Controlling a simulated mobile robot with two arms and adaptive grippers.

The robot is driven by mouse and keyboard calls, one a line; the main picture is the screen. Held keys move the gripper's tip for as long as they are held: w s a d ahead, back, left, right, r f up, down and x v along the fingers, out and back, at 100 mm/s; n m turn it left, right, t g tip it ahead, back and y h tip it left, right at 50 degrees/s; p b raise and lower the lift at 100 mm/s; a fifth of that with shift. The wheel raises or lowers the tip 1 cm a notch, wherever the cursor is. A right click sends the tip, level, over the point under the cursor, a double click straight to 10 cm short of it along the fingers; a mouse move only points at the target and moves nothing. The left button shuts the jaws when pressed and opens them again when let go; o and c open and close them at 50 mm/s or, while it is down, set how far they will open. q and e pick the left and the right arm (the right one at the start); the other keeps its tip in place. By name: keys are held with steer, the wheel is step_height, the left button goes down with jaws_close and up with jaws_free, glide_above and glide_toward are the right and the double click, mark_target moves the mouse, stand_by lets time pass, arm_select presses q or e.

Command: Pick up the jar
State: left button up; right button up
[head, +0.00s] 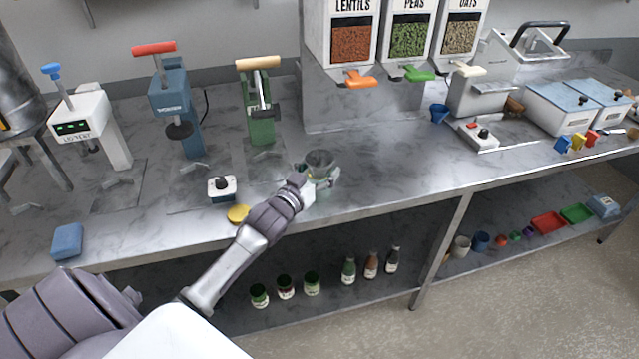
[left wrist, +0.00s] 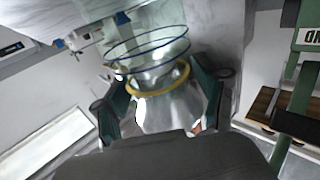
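The jar (head: 327,187) is clear glass and stands on the steel counter near its front edge, partly covered by my left gripper (head: 318,170). In the left wrist view the jar (left wrist: 165,108) shows a yellow ring and thin blue rings. It sits between the two dark green fingers of my left gripper (left wrist: 165,98). The fingers lie close along both sides of the glass. Whether they press on it is not clear. My right gripper is in neither view.
A yellow disc (head: 238,214) and a white box with a black knob (head: 222,188) lie left of the jar. A green press (head: 261,125) stands behind. Lentil, pea and oat dispensers (head: 352,40) are at the back. Small jars (head: 286,287) stand on the lower shelf.

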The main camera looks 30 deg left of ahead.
arm_select(q)
steer(key=c, duration=0.8)
steer(key=shift+c, duration=0.7)
steer(key=shift+r, duration=0.1)
